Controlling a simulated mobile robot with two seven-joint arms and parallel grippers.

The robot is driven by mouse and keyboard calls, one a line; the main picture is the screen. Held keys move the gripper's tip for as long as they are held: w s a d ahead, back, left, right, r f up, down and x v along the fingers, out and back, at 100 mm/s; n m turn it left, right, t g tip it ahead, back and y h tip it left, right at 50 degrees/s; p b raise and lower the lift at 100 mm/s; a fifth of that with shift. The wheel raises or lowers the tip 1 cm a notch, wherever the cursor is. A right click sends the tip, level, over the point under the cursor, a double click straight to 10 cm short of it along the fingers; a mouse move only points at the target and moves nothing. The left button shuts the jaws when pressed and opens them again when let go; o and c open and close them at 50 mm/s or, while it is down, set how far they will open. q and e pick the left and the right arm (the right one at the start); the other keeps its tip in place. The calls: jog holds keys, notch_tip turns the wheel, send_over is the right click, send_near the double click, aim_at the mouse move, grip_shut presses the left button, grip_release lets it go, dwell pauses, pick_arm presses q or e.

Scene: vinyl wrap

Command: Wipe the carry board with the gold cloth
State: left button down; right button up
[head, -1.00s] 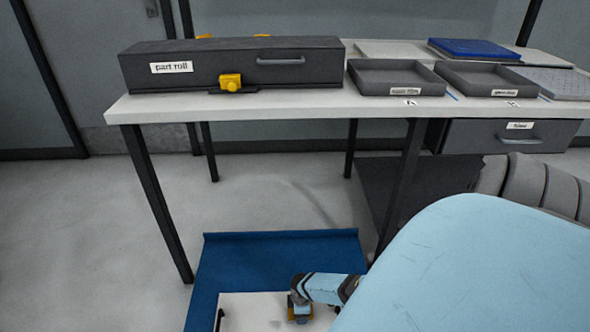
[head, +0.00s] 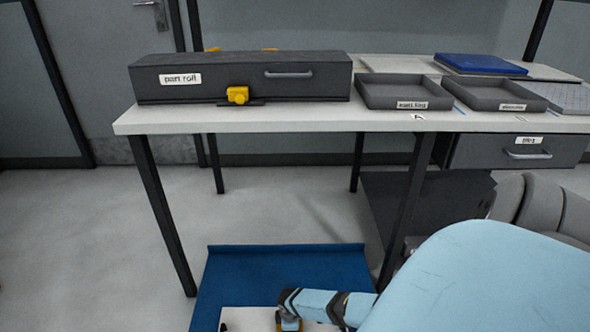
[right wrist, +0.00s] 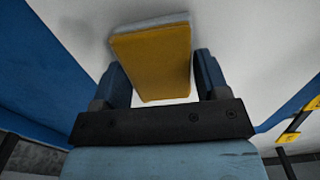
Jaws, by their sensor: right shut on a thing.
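The carry board (head: 250,318) is white and lies on the blue mat on the floor, cut off by the bottom edge of the head view. It also fills much of the right wrist view (right wrist: 250,40). My right gripper (head: 289,326) is low over the board. In the right wrist view the gold cloth (right wrist: 155,62), a flat block-like pad with a pale backing, sits between my right gripper's fingers (right wrist: 161,72). Its far end is at or very near the board; exact contact cannot be told. My left gripper is in neither view.
The blue mat (head: 285,268) lies before a white table (head: 235,121). On the table are a dark box labelled part roll (head: 240,82), two grey trays (head: 400,92) (head: 492,95) and a blue slab (head: 480,64). Clear floor (head: 90,240) lies left.

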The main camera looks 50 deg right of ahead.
aim_at(272, 331)
jog(key=shift+w+a+b, duration=0.35)
jog(key=shift+w+a, duration=0.7)
jog(key=shift+w, duration=0.2)
jog(key=shift+w+a+b, duration=0.35)
jog(key=shift+w+a, duration=0.65)
jog(key=shift+w, duration=0.25)
notch_tip(272, 331, up, 6)
jog(key=p, duration=0.6)
jog(key=shift+r, duration=0.1)
notch_tip(272, 331, up, 3)
jog(key=p, duration=0.3)
